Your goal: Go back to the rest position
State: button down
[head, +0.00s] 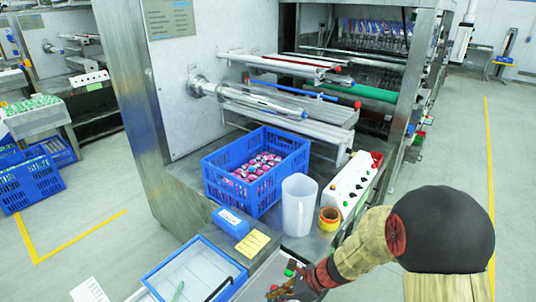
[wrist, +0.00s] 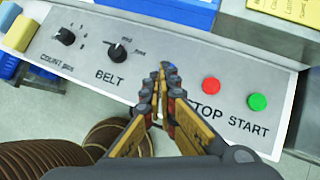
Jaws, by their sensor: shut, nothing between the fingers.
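My gripper (wrist: 162,75) is shut and empty in the wrist view, its fingertips together in front of the control panel (wrist: 85,55). They lie between the black BELT knob (wrist: 118,53) and the red STOP button (wrist: 211,86); I cannot tell whether they touch the panel. The green START button (wrist: 257,102) is further right, and the COUNT knob (wrist: 66,37) is at the left. In the head view my gripper (head: 275,291) is low at the bottom edge, with my arm reaching in from the right.
A blue crate (head: 229,195) holding small pink packs, a white jug (head: 299,205) and an orange tape roll (head: 329,219) stand on the machine bench. A blue-rimmed tray (head: 168,262) is left of my gripper. Open floor lies right of the machine.

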jog(key=s+d+r+n+t+h+b, duration=0.1)
jog(key=s+d+r+n+h, duration=0.1)
jog(key=s+d+r+n, duration=0.3)
jog(key=s+d+r+n+t+h+b, duration=0.1)
jog(key=s+d+r+n+t+h, duration=0.1)
jog(key=s+d+r+n, duration=0.4)
jog(key=s+d+r+n+t+h+b, duration=0.1)
jog(key=s+d+r+n+h, duration=0.3)
jog(key=s+r+n, duration=0.3)
notch_tip(320, 180, up, 7)
jog(key=d+n, duration=0.1)
jog(key=n, duration=0.2)
jog(key=shift+s+d, duration=0.35)
jog(key=shift+d, duration=0.05)
jog(key=shift+r, duration=0.1)
